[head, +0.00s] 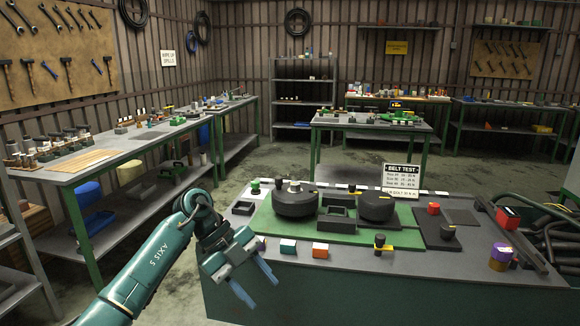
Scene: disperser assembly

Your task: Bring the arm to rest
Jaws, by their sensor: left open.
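My left arm comes in from the lower left in the head view. Its gripper (257,288) is open and empty, fingers pointing down, in front of the left front edge of the near workbench (330,287). It appears apart from everything on the bench. On the bench, a green mat (330,238) carries two dark round parts, a larger left one (295,203) with a light knob on top and a right one (376,207). A small black open tray (336,222) stands between them. My right gripper is not in view.
A teal block (288,246), an orange block (320,250) and a black-and-yellow knob (379,243) sit along the bench front. A red block (433,208) and a purple cylinder (500,256) are at right. A belt test sign (401,181) stands behind. Open floor lies left of the bench.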

